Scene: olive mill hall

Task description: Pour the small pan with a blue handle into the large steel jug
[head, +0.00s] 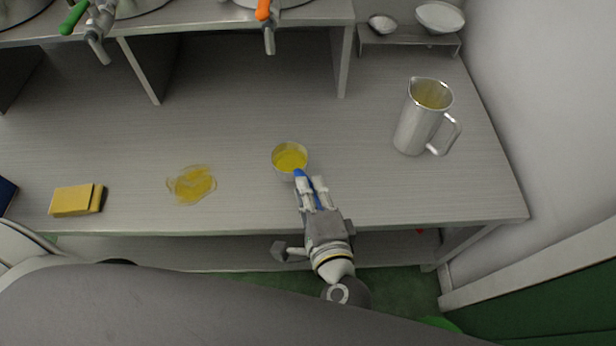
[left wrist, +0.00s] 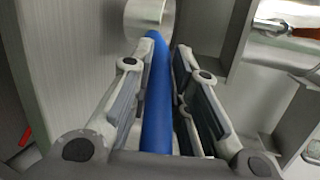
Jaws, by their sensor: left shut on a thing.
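The small pan (head: 290,157) holds yellow oil and is over the middle of the bench; I cannot tell whether its base touches the bench. Its blue handle (left wrist: 157,95) lies between the fingers of my left gripper (head: 312,190), which is shut on it. In the left wrist view the pan's steel side (left wrist: 150,15) shows at the top. The large steel jug (head: 416,122) stands upright on the bench at the right, apart from the pan, with its handle to the right. Yellow shows inside the jug. My right gripper is not in view.
A yellow oil spill (head: 192,184) lies on the bench left of the pan. A yellow sponge (head: 76,200) lies further left. Taps with green (head: 73,18) and orange (head: 263,10) handles overhang the back. White bowls (head: 440,17) stand on a small shelf. The bench between pan and jug is clear.

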